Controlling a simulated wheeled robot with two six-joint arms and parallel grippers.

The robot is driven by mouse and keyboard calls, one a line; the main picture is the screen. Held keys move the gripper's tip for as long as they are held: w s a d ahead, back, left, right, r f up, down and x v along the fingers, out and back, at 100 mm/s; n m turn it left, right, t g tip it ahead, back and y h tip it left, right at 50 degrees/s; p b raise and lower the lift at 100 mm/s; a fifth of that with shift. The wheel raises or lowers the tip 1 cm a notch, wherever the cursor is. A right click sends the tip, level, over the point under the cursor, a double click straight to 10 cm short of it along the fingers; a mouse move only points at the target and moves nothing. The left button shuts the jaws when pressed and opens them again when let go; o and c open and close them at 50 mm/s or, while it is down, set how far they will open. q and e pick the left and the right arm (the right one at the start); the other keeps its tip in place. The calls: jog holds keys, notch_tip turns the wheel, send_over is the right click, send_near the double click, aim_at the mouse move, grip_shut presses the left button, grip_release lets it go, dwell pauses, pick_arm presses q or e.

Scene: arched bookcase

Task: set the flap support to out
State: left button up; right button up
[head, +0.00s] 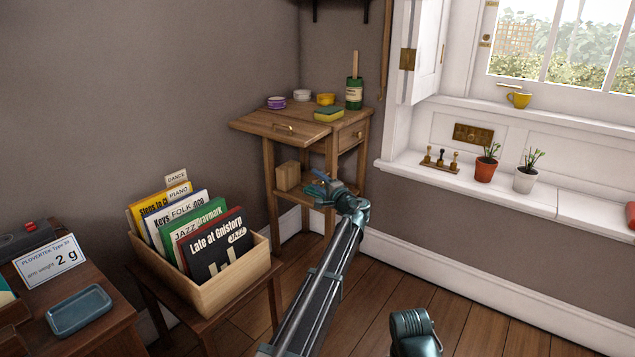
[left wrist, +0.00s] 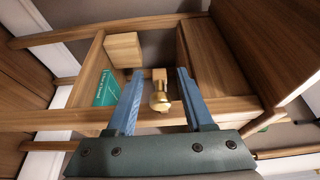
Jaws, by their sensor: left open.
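In the left wrist view, a brass knob (left wrist: 160,98) sits on the end of a small wooden bar (left wrist: 159,74), which looks like the flap support. My left gripper (head: 322,186) is open, in front of the table below its top. In the left wrist view, the fingers of my left gripper (left wrist: 160,101) stand on either side of the knob, with gaps. The bar's length is mostly hidden.
Small tins, a sponge (head: 328,114) and a green jar (head: 354,93) stand on the tabletop. A record crate (head: 222,292) stands at left. The windowsill (head: 470,185) with plant pots is at right.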

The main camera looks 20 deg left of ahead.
pick_arm(q)
grip_shut()
dwell(1.3)
